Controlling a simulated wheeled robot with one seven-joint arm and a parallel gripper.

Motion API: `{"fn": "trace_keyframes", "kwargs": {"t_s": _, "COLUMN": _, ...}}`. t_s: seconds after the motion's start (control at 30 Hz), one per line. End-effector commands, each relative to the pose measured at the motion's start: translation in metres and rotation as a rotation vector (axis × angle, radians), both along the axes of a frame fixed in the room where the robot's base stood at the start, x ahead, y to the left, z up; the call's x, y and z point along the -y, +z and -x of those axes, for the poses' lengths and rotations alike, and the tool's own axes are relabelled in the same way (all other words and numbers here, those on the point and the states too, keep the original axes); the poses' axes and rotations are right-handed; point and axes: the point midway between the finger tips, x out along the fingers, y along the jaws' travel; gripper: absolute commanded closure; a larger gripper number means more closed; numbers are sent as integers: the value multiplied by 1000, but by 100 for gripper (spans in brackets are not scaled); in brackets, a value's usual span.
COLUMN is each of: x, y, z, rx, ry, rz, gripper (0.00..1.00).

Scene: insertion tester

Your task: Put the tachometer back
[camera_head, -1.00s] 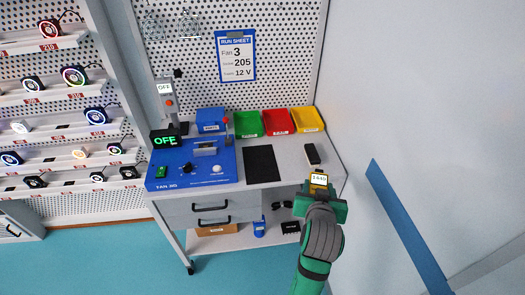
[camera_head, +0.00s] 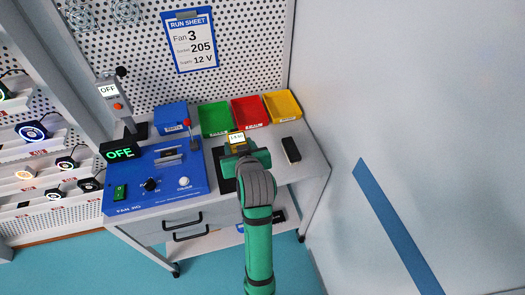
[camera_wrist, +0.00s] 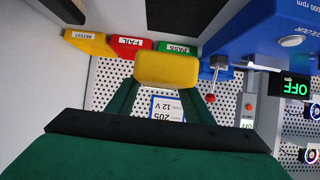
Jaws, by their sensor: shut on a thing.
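In the wrist view the yellow tachometer (camera_wrist: 167,69) sits between my green fingers (camera_wrist: 165,88). The mat also shows in the wrist view (camera_wrist: 172,14), beyond the tachometer. My gripper and arm hide part of the mat in the head view. I cannot tell the height above the bench.
Green (camera_head: 214,119), red (camera_head: 250,111) and yellow (camera_head: 279,106) bins stand at the back. A black block (camera_head: 291,149) lies right of my gripper. The blue fan jig (camera_head: 160,190), its display reading OFF, is left. A wall (camera_head: 400,120) bounds the right.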

Motion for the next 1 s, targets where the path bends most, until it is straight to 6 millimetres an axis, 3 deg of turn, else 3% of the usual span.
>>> {"fn": "trace_keyframes", "kwargs": {"t_s": 0.3, "x": 41, "y": -30, "z": -42, "rx": 0, "ry": 17, "rz": -1, "gripper": 79}}
{"fn": "trace_keyframes", "kwargs": {"t_s": 0.6, "x": 76, "y": -74, "z": -66, "rx": -1, "ry": 7, "rz": -1, "gripper": 79}}
{"fn": "trace_keyframes", "kwargs": {"t_s": 0.87, "x": 86, "y": -86, "z": -72, "rx": 0, "ry": 5, "rz": -1, "gripper": 79}}
{"fn": "trace_keyframes", "kwargs": {"t_s": 1.0, "x": 89, "y": -105, "z": -74, "rx": -3, "ry": 6, "rz": -1, "gripper": 79}}
